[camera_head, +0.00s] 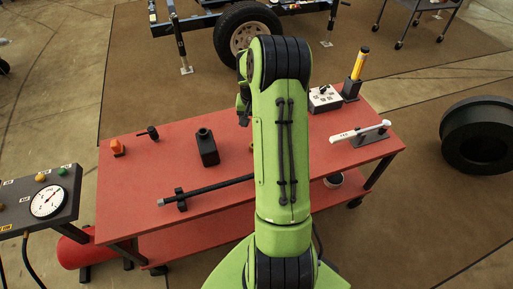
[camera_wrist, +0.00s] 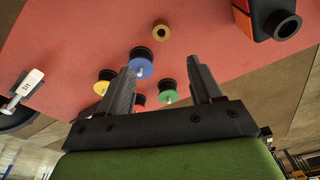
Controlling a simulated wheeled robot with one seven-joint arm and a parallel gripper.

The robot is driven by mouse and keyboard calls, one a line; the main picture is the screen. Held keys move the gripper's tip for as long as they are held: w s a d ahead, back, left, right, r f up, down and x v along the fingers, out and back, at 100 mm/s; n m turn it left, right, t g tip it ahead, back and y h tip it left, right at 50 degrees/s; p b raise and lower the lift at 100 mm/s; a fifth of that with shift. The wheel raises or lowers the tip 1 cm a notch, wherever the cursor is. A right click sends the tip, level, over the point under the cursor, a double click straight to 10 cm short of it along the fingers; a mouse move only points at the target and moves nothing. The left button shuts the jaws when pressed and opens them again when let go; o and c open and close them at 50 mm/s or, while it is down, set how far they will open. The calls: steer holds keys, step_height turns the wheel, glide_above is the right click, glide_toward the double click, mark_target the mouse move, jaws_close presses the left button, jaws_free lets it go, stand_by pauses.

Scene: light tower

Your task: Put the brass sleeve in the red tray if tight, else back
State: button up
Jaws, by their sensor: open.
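A small brass ring with a dark centre, which looks like the brass sleeve (camera_wrist: 161,39), sits on the red tabletop in the wrist view. My gripper (camera_wrist: 162,67) is open and empty, with its two dark fingers spread apart. The sleeve lies beyond the fingertips in the picture, roughly in line with the gap between them. I cannot make out a separate red tray in either view.
Black spools with blue (camera_wrist: 140,68), yellow (camera_wrist: 101,88), green (camera_wrist: 168,97) and red faces stand around my fingers. A black block with a round socket (camera_head: 206,148), a long dark bar (camera_head: 215,187) and a white-handled tool (camera_head: 357,132) are on the red table (camera_head: 150,180).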

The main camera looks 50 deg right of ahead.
steer(key=f+b, duration=0.2)
steer(key=f, duration=0.3)
steer(key=w+d+f+b, duration=0.1)
steer(key=f, duration=0.4)
steer(key=f+b, duration=0.2)
steer(key=f, duration=0.3)
steer(key=shift+w+d+f+b, duration=0.15)
steer(key=shift+w+b, duration=0.1)
steer(key=shift+b, duration=0.05)
jaws_close()
step_height(320, 180, up, 10)
steer(key=p, duration=0.3)
steer(key=shift+r+p, duration=0.2)
steer(key=shift+p, duration=0.2)
